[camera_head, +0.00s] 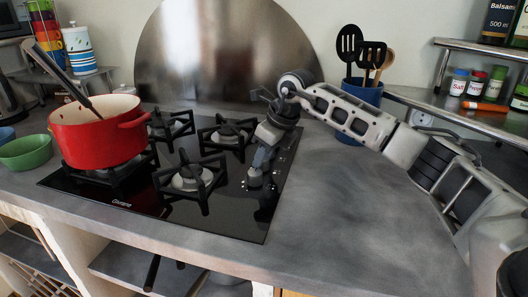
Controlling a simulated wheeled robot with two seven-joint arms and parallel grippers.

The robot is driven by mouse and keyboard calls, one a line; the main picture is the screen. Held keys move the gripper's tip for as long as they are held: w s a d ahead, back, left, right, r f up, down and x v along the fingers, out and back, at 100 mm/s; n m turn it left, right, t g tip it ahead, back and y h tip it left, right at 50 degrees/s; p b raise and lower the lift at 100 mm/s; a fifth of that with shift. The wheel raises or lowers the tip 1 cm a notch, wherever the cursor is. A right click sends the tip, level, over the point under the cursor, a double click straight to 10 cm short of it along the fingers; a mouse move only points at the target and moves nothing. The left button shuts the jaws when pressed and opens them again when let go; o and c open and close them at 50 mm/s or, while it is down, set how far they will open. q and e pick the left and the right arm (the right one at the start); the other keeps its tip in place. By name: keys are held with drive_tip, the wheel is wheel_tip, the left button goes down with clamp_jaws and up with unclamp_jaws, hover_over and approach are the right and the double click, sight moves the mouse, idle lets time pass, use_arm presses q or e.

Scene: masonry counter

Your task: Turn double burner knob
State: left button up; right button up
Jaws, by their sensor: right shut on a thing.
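The black glass hob (130,200) is set into the grey counter, with several burners under black grates. Its knobs run along the right side of the glass. My right gripper (257,174) reaches down from above onto this knob strip and is shut on a burner knob. The fingers hide most of that knob, so I cannot tell its angle. My left gripper is not in view.
A red pot (92,138) with a dark-handled utensil stands on the left burner. A green bowl (26,152) is at the far left. A blue utensil holder (366,96) stands behind my right arm. The counter right of the hob is clear.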

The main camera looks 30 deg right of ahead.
drive_tip(key=n+y+p, duration=0.1)
drive_tip(key=n, duration=0.1)
drive_tip(key=n+g, duration=0.1)
drive_tip(key=n, duration=0.2)
drive_tip(key=shift+w+d+r+n+y+p, duration=0.1)
drive_tip(key=shift+w+r+n+y+p, duration=0.05)
drive_tip(key=shift+n+y+p, duration=0.2)
drive_tip(key=n+g, duration=0.1)
drive_tip(key=n, duration=0.2)
drive_tip(key=n+g+y, duration=0.1)
drive_tip(key=n, duration=0.2)
drive_tip(key=shift+w+g+p, duration=0.15)
drive_tip(key=shift+g+p, duration=0.15)
drive_tip(key=shift+n, duration=0.25)
drive_tip(key=o, duration=1)
drive_tip(key=shift+d, duration=0.1)
drive_tip(key=p+v, duration=0.1)
drive_tip(key=v, duration=1.4)
drive_tip(key=shift+r, duration=0.35)
drive_tip(key=shift+d, duration=0.15)
